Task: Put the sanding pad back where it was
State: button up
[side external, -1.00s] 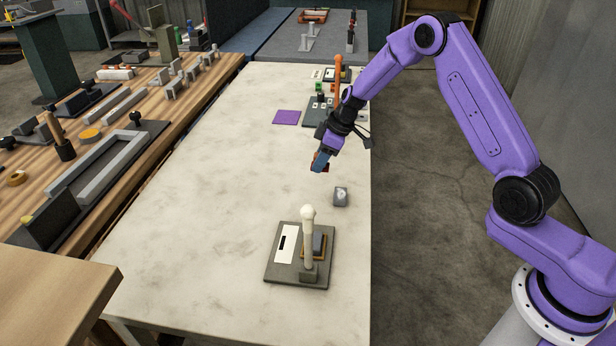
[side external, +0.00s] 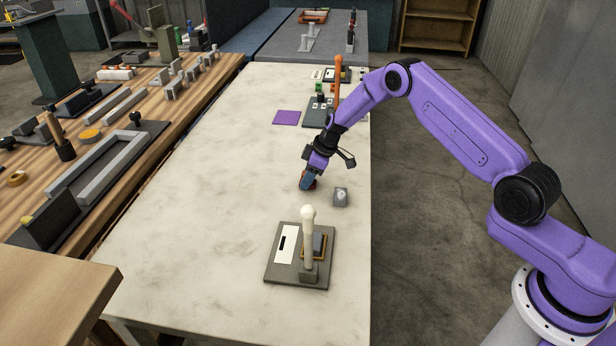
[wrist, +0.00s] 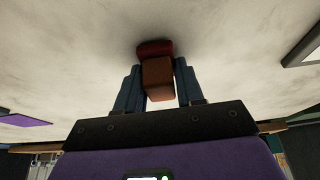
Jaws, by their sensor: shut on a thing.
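A reddish-brown block, which I take for the sanding pad (wrist: 157,74), is between the blue fingers of my gripper (wrist: 158,88) in the wrist view. A darker red part shows at its far end. In the side view my gripper (side external: 308,184) points down, low over the pale tabletop, with the block mostly hidden by the fingers. I cannot tell if the block touches the table. A flat purple square (side external: 286,117) lies on the table farther back, and also shows at the left of the wrist view (wrist: 22,119).
A small grey object (side external: 341,197) stands just right of my gripper. Nearer is a dark base (side external: 272,270) with a white plate, a yellow-edged frame and an upright pale-knobbed post. Behind is a dark plate with small parts and an orange post (side external: 338,78). The table's left side is clear.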

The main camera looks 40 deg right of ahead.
jog(key=shift+f, duration=0.15)
jog(key=o, duration=1)
jog(key=v, duration=1.2)
jog(key=a+r+n+t+y, duration=0.1)
jog(key=a+r+t, duration=0.3)
jog(key=a+r, duration=0.65)
jog(key=s+a+r+t+h, duration=0.1)
jog(key=s+a+r+t, duration=0.15)
jog(key=s+r, duration=0.4)
jog(key=s+d+f+n+g+h, duration=0.1)
jog(key=s+d+g, duration=0.1)
jog(key=s, duration=1.1)
jog(key=s+d+f+g+h, duration=0.1)
jog(key=s+d+g, duration=0.2)
jog(key=s, duration=1)
jog(key=s+d+f+n+g, duration=0.1)
jog(key=s+d+f+g, duration=0.1)
jog(key=s, duration=1.1)
jog(key=shift+s+d+f+n+g+h, duration=0.15)
jog(key=shift+d+g+h, duration=0.1)
jog(key=shift+g, duration=0.4)
jog(key=shift+s+d+r+n+g+h, duration=0.1)
jog(key=shift+s+d+n+g+h, duration=0.1)
jog(key=shift+g, duration=0.4)
